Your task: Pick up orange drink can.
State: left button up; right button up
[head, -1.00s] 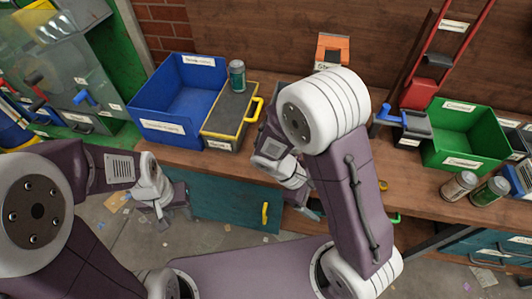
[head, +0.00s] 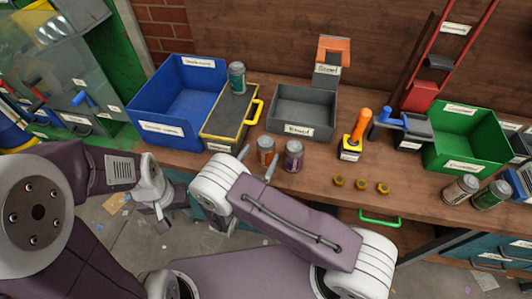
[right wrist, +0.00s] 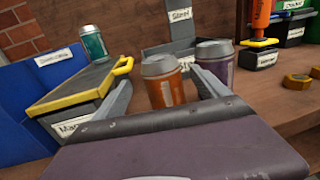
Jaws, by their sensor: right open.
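The orange can (head: 265,144) stands upright near the front edge of the bench; it also shows in the right wrist view (right wrist: 167,92). My right gripper (head: 257,161) is open, at the bench front, its fingers pointing toward the can. In the right wrist view the can appears between the two fingers (right wrist: 163,93); I cannot tell whether either touches it. A purple can (head: 293,156) stands just right of it, close to the right finger. My left gripper (head: 163,213) hangs low in front of the bench, apart from the cans; its jaws are too small to read.
A yellow-rimmed box (head: 226,126) with a teal can (head: 237,77) on its lid stands left, beside a blue bin (head: 165,128). A grey bin (head: 302,133) is behind the cans.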

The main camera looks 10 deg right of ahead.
aim_at(266, 146)
jog(key=x, duration=0.4)
jog(key=shift+w+d+p, duration=0.1)
jog(key=shift+d+p, duration=0.15)
jog(key=shift+p, duration=0.1)
jog(key=shift+w+d, duration=0.15)
jog(key=shift+w, duration=0.2)
jog(key=c, duration=1.4)
jog(key=shift+r, duration=0.1)
